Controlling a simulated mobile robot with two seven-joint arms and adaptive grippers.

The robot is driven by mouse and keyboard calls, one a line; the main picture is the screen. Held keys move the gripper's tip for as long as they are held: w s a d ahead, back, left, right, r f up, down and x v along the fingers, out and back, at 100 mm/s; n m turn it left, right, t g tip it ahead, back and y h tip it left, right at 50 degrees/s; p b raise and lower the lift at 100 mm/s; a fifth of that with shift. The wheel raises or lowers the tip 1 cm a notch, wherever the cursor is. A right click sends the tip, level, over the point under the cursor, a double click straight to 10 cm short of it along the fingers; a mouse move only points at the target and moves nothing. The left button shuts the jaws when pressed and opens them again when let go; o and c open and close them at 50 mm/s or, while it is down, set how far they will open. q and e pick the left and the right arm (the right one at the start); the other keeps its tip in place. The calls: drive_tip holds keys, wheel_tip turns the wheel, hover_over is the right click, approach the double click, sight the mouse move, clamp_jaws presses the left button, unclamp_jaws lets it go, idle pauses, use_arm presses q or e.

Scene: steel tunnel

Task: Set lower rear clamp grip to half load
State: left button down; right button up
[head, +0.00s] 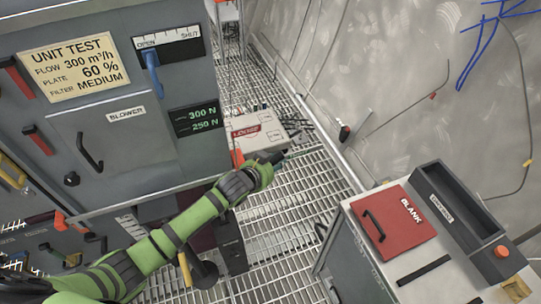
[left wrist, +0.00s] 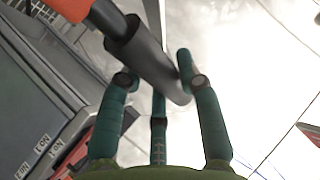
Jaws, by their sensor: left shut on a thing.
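My left gripper (head: 268,163) reaches out at the end of the green arm, beside the grey cabinet's right side. In the left wrist view, its teal fingers (left wrist: 157,72) are shut on a dark grip (left wrist: 147,56). The grip's upper-left end joins an orange-red part (left wrist: 68,8). In the head view the dark grip (head: 266,155) and a bit of orange (head: 237,157) show small at the gripper. A dark display (head: 196,119) on the cabinet reads 300 N above 250 N; its small labels are unclear. My right gripper is not in view.
The grey cabinet (head: 130,180) carries a UNIT TEST plate (head: 74,62), a blue OPEN/SHUT lever (head: 152,72) and a BLOWER door. A white case (head: 255,128) lies on the grating beyond. A bench with a red BLANK plate (head: 402,232) stands at lower right. Grating (head: 290,215) lies between.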

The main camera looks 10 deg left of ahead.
use_arm(q)
drive_tip(key=shift+d+f, duration=0.1)
drive_tip(key=shift+f, duration=0.1)
idle(0.4)
drive_tip(key=c, duration=0.8)
unclamp_jaws()
drive_tip(key=shift+w, duration=0.1)
drive_tip(key=v, duration=1.2)
drive_tip(key=shift+r, duration=0.1)
drive_tip(key=shift+d, duration=0.1)
